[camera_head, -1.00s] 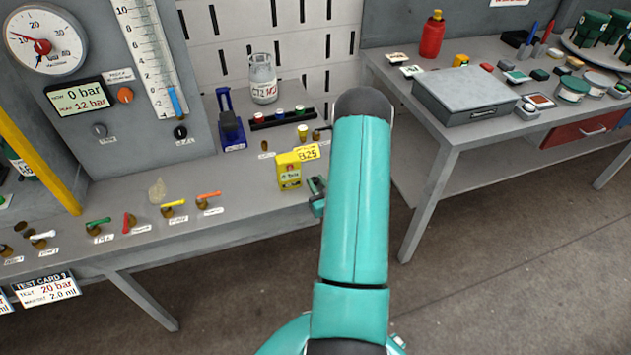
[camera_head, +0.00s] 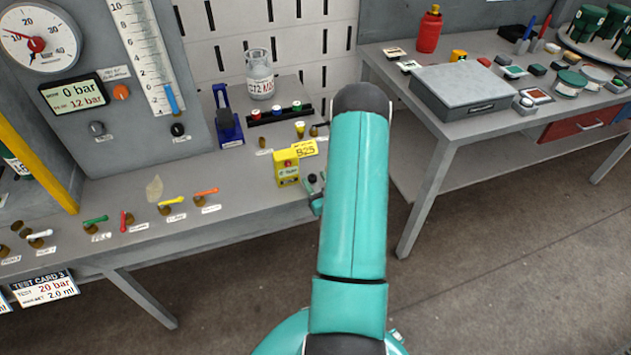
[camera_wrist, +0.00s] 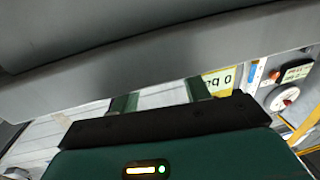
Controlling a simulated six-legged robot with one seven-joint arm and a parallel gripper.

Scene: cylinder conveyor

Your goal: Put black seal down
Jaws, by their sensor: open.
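I cannot make out a black seal in either view. My gripper shows in the head view (camera_head: 315,192) as a small dark and green shape, mostly hidden behind my teal arm. It is at the right end of the left bench, just right of the yellow box (camera_head: 287,168). In the wrist view, two green fingers stand apart beyond the dark palm, with the open gripper (camera_wrist: 160,97) between them. I see nothing held between the fingers, though their tips are partly hidden by a grey surface across the top.
A gauge panel (camera_head: 140,145) stands at the left. The right bench (camera_head: 400,85) carries a grey case (camera_head: 465,88) and a red bottle (camera_head: 429,30).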

